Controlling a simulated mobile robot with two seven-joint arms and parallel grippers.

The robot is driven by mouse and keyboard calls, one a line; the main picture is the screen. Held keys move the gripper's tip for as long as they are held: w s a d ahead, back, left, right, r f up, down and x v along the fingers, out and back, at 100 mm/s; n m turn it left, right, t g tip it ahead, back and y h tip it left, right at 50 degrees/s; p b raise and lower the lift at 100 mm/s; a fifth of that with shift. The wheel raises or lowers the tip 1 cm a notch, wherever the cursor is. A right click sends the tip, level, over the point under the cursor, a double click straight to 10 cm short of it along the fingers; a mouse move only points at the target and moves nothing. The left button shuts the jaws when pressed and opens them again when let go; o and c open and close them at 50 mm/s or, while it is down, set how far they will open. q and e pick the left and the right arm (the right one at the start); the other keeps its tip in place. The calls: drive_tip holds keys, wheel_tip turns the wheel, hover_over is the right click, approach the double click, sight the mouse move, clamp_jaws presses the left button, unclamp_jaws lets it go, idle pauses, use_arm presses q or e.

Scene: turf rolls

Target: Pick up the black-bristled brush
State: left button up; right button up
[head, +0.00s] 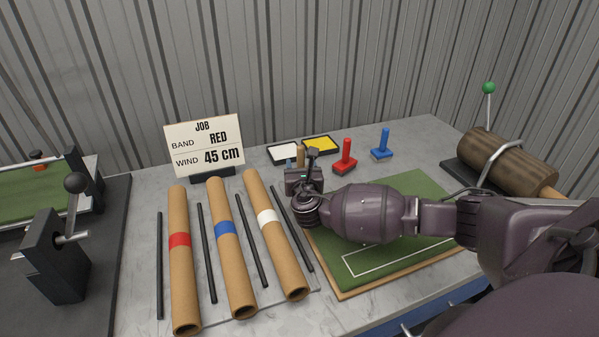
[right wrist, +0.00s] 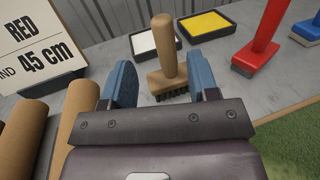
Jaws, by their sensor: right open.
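The brush (right wrist: 166,52) stands upright on the grey table, with a tan wooden handle and block and short black bristles beneath. In the head view only its tan handle (head: 300,151) shows behind my right gripper (head: 301,163). My right gripper is open. In the right wrist view its two blue fingers (right wrist: 161,78) are apart, one to each side of the brush and nearer the camera. No contact with the brush shows. My left gripper is not in view.
A white pad (head: 283,153) and a yellow pad (head: 321,145) lie behind the brush. A red-handled tool (head: 345,158) and a blue-handled tool (head: 382,145) stand to its right. A job sign (head: 205,146), banded tubes (head: 228,245) and a turf board (head: 350,282) are nearby.

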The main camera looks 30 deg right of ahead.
sight(301, 156)
drive_tip(key=shift+x, duration=1.05)
drive_tip(key=shift+d+b+x, duration=0.15)
drive_tip(key=shift+b+x, duration=0.2)
drive_tip(key=shift+x, duration=1.05)
drive_tip(key=shift+d+b+x, duration=0.2)
drive_tip(key=shift+b+x, duration=0.15)
drive_tip(key=shift+x, duration=1.05)
drive_tip(key=shift+s+r, duration=0.1)
drive_tip(key=shift+s, duration=0.1)
drive_tip(key=c, duration=1)
